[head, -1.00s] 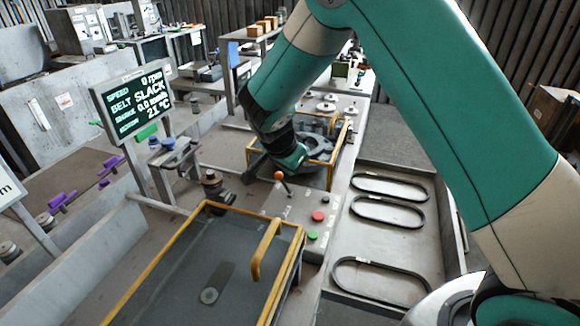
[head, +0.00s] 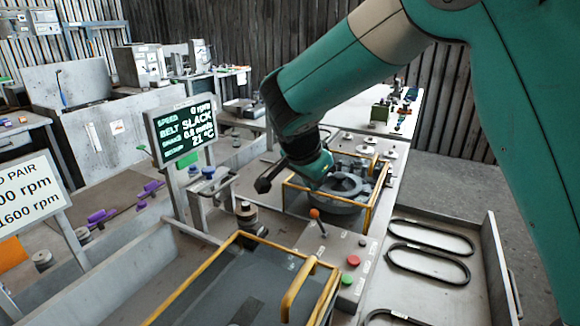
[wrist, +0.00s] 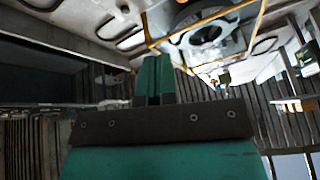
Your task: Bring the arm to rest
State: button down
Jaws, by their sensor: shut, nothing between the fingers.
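My arm is green and white and reaches in from the upper right of the head view. My gripper (head: 263,184) points left in the head view, in the air between the display and the yellow-framed blower housing (head: 342,190). In the wrist view my gripper (wrist: 153,76) shows its two green fingers together, with nothing between them. The blower housing (wrist: 203,36) appears beyond the fingertips in the wrist view. My gripper looks clear of it.
The display (head: 186,130) reads 0 rpm and BELT SLACK. A lever with an orange knob (head: 315,213) and red and green buttons stand in front of the housing. A yellow-edged cover (head: 235,285) lies nearer. Belts (head: 428,262) lie in a tray at right.

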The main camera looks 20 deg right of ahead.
jog(key=s+a+r+n+g+y, duration=0.1)
jog(key=s+r+n+y, duration=0.1)
jog(key=s+n, duration=0.4)
jog(key=s+a+r+n+g+y, duration=0.1)
jog(key=s+a+n+y, duration=0.1)
jog(key=s+n, duration=0.5)
jog(key=s+a+r+n+g+y, duration=0.1)
jog(key=s+n+y, duration=0.3)
jog(key=s, duration=1.2)
jog(key=r+n, duration=0.1)
jog(key=n, duration=0.1)
jog(key=shift+s+a+r+n, duration=0.25)
jog(key=shift+a+r+n, duration=0.1)
jog(key=shift+a+n, duration=0.05)
